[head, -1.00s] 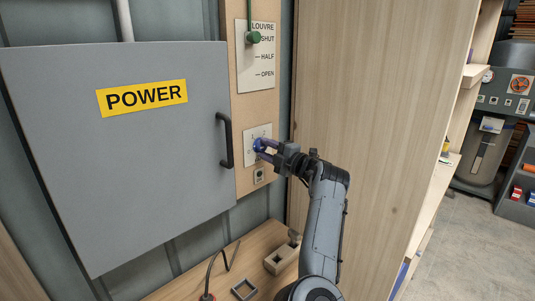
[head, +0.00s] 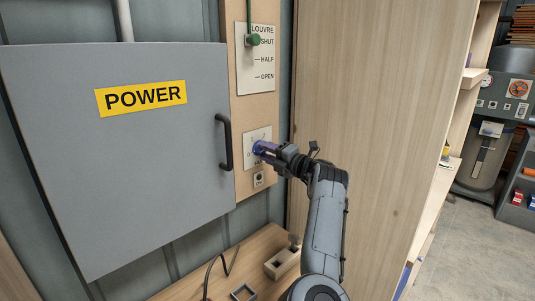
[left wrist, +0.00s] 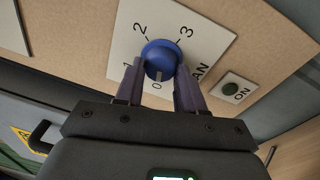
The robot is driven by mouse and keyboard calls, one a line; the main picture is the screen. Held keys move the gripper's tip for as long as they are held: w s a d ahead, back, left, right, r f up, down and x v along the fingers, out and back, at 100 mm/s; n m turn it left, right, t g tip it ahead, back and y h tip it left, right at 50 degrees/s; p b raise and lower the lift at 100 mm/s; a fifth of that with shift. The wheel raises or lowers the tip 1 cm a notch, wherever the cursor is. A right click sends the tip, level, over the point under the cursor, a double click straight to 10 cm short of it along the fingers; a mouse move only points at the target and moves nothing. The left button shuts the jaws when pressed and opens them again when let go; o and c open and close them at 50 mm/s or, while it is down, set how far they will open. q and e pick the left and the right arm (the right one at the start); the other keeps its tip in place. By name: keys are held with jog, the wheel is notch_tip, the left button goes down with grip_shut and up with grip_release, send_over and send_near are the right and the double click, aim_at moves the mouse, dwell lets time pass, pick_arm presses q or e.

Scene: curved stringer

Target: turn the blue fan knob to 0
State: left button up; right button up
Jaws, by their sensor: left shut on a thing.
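The blue fan knob (left wrist: 160,57) sits on a white plate (left wrist: 210,50) marked 0, 1, 2 and 3 in the left wrist view. A pale mark on the knob's lower edge points toward the 0. My left gripper (left wrist: 160,75) is shut on the knob, with one dark finger on each side of it. In the head view my left gripper (head: 264,149) reaches the plate (head: 251,135) from the right and mostly hides the knob. My right gripper is not in view.
A small ON switch (head: 259,179) is just below the plate. A grey POWER cabinet door (head: 150,160) with a black handle (head: 224,142) stands to the left. A wooden panel (head: 370,90) rises to the right.

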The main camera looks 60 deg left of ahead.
pick_arm(q)
jog(key=o, duration=1)
jog(key=shift+o, duration=0.2)
jog(key=shift+d, duration=0.15)
jog(key=p+v, duration=0.1)
jog(key=v, duration=0.9)
jog(key=shift+d+p, duration=0.3)
jog(key=shift+p, duration=0.05)
jog(key=shift+w, duration=0.1)
